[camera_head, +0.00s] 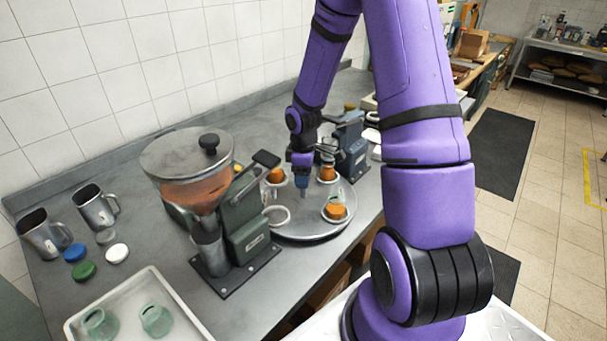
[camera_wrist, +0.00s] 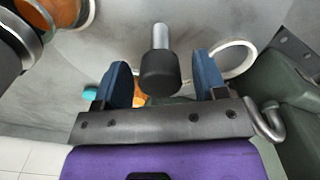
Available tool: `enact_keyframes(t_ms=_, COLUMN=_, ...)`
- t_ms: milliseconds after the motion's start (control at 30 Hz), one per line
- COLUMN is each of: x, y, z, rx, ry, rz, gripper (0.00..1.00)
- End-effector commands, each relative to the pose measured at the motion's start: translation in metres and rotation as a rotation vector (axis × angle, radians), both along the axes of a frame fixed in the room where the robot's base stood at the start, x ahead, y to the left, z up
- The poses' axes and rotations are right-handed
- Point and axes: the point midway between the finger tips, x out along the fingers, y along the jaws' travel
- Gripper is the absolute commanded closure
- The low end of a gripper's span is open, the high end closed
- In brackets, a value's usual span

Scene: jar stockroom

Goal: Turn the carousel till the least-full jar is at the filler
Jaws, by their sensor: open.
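The carousel (camera_head: 312,229) is a round grey turntable on the counter. A clear jar partly filled with orange (camera_head: 335,211) stands at its front right. Another orange-filled jar (camera_head: 327,174) is at the back right, and one (camera_head: 276,175) at the back left, partly hidden by the filler. A pale ring seat (camera_head: 277,215) by the filler looks empty. The filler (camera_head: 246,222) is a green-grey machine with an orange-filled hopper. My gripper (camera_head: 305,186) is open, pointing down over the carousel. In the wrist view, a black-capped metal peg (camera_wrist: 160,68) stands between its blue fingers, apart from both.
A second grey-blue machine (camera_head: 351,145) stands behind the carousel. At left are metal mugs (camera_head: 96,208), loose lids (camera_head: 83,271), and a white tray (camera_head: 180,306) with two greenish jars (camera_head: 156,319). The tiled wall bounds the counter at the back.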

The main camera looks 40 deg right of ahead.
Motion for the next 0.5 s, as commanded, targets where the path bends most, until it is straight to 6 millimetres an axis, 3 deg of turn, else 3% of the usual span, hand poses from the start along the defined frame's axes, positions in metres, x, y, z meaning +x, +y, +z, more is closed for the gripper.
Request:
enact_keyframes(t_ms=33, x=0.0, y=0.0, z=0.0001, rx=0.0, ry=0.0, rz=0.0, gripper=0.35)
enact_keyframes(t_ms=300, x=0.0, y=0.0, z=0.0002, rx=0.0, ry=0.0, rz=0.0, gripper=0.97)
enact_keyframes(t_ms=500, x=0.0001, y=0.0001, z=0.0003, rx=0.0, ry=0.0, rz=-0.005, gripper=1.0)
